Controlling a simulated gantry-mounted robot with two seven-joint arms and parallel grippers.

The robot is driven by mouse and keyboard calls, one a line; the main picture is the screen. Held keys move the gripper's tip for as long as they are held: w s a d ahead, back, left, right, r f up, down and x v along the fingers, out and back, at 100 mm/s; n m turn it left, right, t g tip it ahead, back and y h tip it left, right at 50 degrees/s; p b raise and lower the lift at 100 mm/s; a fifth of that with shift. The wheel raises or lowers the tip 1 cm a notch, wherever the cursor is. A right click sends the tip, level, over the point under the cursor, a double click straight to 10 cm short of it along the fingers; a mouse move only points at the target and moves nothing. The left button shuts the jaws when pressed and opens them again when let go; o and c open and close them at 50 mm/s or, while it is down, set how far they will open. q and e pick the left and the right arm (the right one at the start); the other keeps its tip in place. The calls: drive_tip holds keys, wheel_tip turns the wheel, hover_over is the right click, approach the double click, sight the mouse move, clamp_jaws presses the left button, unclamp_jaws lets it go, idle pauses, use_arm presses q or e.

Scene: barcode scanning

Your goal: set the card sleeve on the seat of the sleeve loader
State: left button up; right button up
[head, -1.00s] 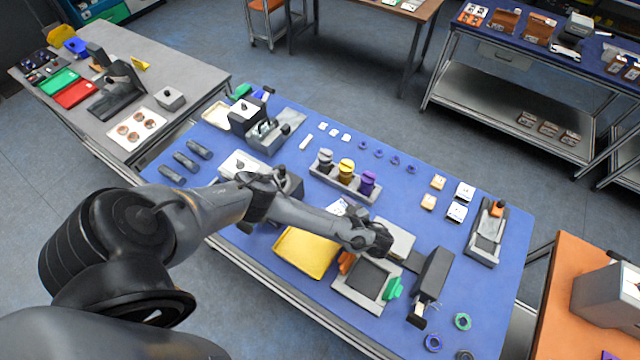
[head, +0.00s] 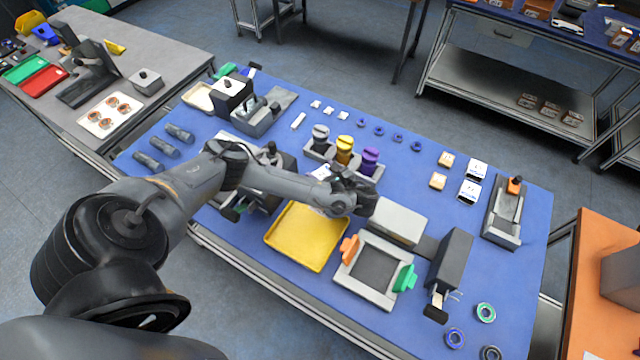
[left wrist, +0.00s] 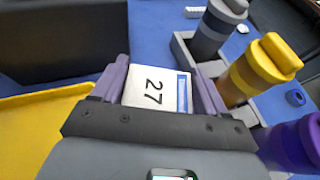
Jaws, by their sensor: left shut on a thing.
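My left gripper (head: 325,177) is at the end of the arm, between the yellow tray and the canisters. In the left wrist view its purple fingers (left wrist: 160,88) are shut on a white card sleeve (left wrist: 157,90) marked 27 with a blue strip. The sleeve also shows as a small white patch in the head view (head: 320,171). The sleeve loader is not labelled.
The yellow tray (head: 305,237) lies below the gripper. A rack of grey, yellow and purple canisters (head: 343,150) stands close behind it. A dark upright box (head: 450,262) stands right of the square frame. Several small cards (head: 470,190) lie at right.

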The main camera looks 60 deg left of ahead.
use_arm(q)
drive_tip(key=shift+w+x, duration=0.2)
drive_tip(key=shift+x, duration=0.8)
drive_tip(key=shift+f+b, duration=0.35)
drive_tip(key=shift+f, duration=1.75)
drive_tip(key=o, duration=1)
drive_tip(key=shift+f, duration=0.1)
